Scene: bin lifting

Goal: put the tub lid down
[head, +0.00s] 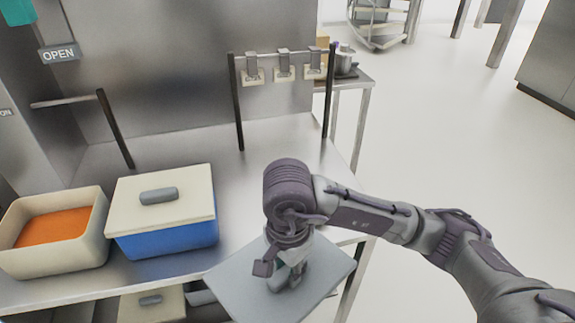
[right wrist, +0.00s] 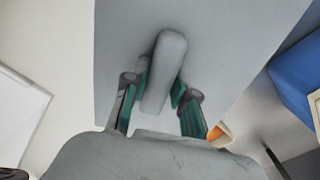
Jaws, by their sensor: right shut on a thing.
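The tub lid (head: 240,278) is a flat grey square plate. It also fills the upper middle of the right wrist view (right wrist: 225,60), with a grey bar handle (right wrist: 163,75) on it. My right gripper (head: 285,275) is shut on that handle, with a green-padded finger on each side of it in the right wrist view (right wrist: 160,95). In the head view the lid is at the table's front right, partly past the edge, and seems held above it. My right wrist hides part of the lid. My left gripper does not show.
A blue tub (head: 175,240) with a cream lid (head: 190,205) stands on the metal table (head: 235,160), left of the grey lid. An open cream tub (head: 95,240) with orange contents stands further left. A rack with clips (head: 284,65) rises behind. The table is clear behind my right gripper.

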